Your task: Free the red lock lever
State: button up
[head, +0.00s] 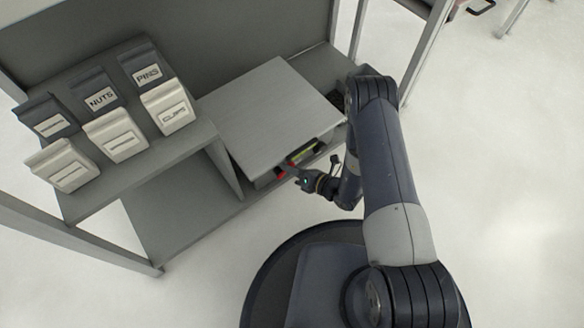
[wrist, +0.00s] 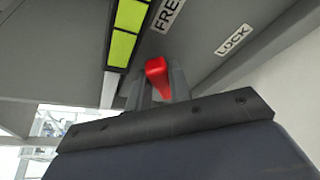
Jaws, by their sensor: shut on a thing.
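The red lock lever (wrist: 157,72) shows in the wrist view between the two grey fingers of my gripper (wrist: 160,88), which is shut on it. Above it are a white FREE label (wrist: 167,14) and, to the right, a LOCK label (wrist: 233,40). The lever's tip lies nearer the FREE label than the LOCK label. Its lower part is hidden behind the fingers and gripper body. In the head view the lever (head: 281,171) shows as a small red patch at the front of the grey cabinet (head: 262,103), with my gripper (head: 292,172) at it.
Yellow-green strips (wrist: 124,30) lie left of the FREE label. Several labelled bins (head: 100,97) stand on the shelf to the left in the head view. Open floor (head: 215,285) lies in front of the bench. A grey frame post (head: 428,45) stands behind my arm.

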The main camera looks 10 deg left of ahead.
grip_shut()
jog(key=shift+s+r+n, duration=0.1)
jog(key=shift+n, duration=0.2)
jog(key=o, duration=0.8)
grip_release()
jog(key=shift+o, duration=0.2)
